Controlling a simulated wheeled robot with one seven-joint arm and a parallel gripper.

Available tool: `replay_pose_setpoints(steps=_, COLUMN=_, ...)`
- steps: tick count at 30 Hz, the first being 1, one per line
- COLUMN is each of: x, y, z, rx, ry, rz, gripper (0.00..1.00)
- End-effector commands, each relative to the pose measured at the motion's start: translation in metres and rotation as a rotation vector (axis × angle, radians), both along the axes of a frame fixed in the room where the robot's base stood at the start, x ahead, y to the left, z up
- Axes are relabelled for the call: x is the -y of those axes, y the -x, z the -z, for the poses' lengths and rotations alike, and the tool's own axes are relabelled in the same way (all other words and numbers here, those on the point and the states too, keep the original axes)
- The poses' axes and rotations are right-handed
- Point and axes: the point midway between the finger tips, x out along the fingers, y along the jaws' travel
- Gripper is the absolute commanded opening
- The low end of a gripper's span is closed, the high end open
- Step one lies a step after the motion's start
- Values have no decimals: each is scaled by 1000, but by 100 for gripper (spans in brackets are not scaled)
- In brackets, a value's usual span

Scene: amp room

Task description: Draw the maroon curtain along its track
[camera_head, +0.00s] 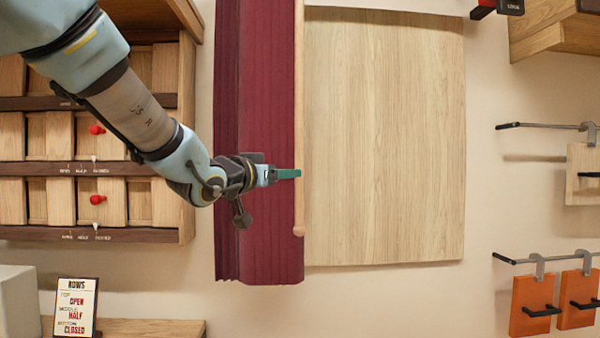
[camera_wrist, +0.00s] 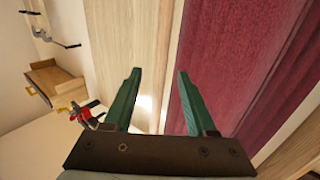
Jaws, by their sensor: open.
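The maroon curtain (camera_head: 258,110) hangs gathered in folds over the left side of a pale wooden panel (camera_head: 385,140); its track is out of view. A thin wooden rod (camera_head: 299,90) with a rounded lower end hangs along the curtain's right edge. My gripper (camera_head: 297,173) is at the rod's lower part, in front of the curtain. In the wrist view my gripper (camera_wrist: 160,72) is open, its green fingers apart. The curtain (camera_wrist: 235,60) lies to the right there, with pale wood behind the gap.
A wooden rack (camera_head: 187,130) with sliding panels and red knobs stands left. A sign (camera_head: 76,306) stands lower left. Wall hooks (camera_head: 545,126) and orange plates (camera_head: 532,306) project at right. The wall right of the panel is bare near it.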

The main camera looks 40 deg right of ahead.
Motion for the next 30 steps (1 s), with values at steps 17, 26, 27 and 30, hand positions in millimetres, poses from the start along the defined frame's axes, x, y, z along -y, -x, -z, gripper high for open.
replay_pose_setpoints(steps=17, x=78, y=-25, z=0, rx=-2, ry=-3, rz=-3, gripper=57)
replay_pose_setpoints(steps=26, x=79, y=-25, z=1, rx=-2, ry=-2, rz=-3, gripper=57)
replay_pose_setpoints(steps=27, x=79, y=-25, z=1, rx=-2, ry=-3, rz=-3, gripper=52)
replay_pose_setpoints(steps=30, x=79, y=-25, z=1, rx=-2, ry=-3, rz=-3, gripper=41)
